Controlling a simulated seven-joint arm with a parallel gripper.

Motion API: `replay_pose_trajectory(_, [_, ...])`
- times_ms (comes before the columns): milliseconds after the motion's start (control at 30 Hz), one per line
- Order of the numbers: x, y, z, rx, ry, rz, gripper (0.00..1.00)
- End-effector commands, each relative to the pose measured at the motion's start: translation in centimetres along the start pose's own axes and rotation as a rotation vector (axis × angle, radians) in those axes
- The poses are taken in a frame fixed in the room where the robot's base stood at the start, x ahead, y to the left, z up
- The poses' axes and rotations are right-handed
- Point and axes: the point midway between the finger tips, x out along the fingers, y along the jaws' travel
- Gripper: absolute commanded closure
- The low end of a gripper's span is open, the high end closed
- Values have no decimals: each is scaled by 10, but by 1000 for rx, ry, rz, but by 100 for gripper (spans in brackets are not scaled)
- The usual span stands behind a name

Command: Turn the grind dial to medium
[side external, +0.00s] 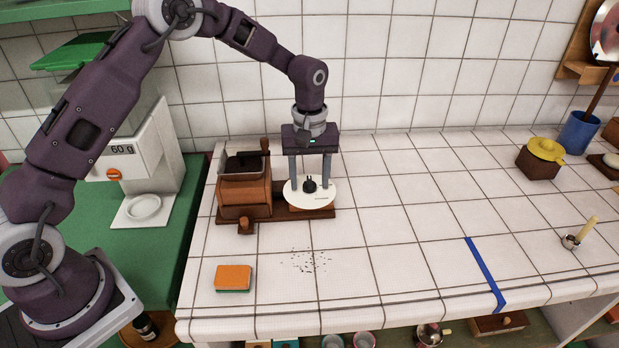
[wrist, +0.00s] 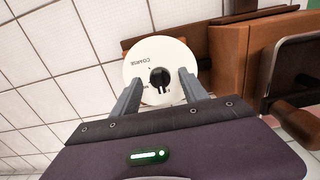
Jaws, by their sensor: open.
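The grind dial is a white disc (side external: 322,195) with a black knob (side external: 310,184), on the wooden base beside the grinder (side external: 244,183). In the wrist view the disc (wrist: 142,68) reads COARSE, upside down, at its upper left. More print near the knob (wrist: 159,77) is too small or covered to read. The knob's setting cannot be told clearly. My gripper (side external: 310,178) points down over the dial, its fingers on either side of the knob. In the wrist view my gripper (wrist: 160,80) is open, with gaps between each finger and the knob.
The grinder's wooden body (wrist: 229,60) stands close beside the dial. An orange and green sponge (side external: 233,277) and scattered dark grounds (side external: 311,261) lie in front. A white scale machine (side external: 150,165) stands at left. The tiled counter to the right is mostly clear up to a blue strip (side external: 484,272).

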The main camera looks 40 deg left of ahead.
Motion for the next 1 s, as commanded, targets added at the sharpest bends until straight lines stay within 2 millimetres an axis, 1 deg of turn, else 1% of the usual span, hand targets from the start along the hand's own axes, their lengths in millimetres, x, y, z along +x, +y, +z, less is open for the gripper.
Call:
replay_pose_trajectory(233, [2, 0, 0, 1, 0, 0, 48])
replay_pose_trajectory(267, [2, 0, 0, 1, 0, 0, 52])
replay_pose_trajectory(300, [2, 0, 0, 1, 0, 0, 60])
replay_pose_trajectory(367, [2, 0, 0, 1, 0, 0, 72])
replay_pose_trajectory(500, [2, 0, 0, 1, 0, 0, 99])
replay_pose_trajectory(767, [2, 0, 0, 16, 0, 0, 100])
replay_pose_trajectory(1000, [2, 0, 0, 126, 0, 0, 100])
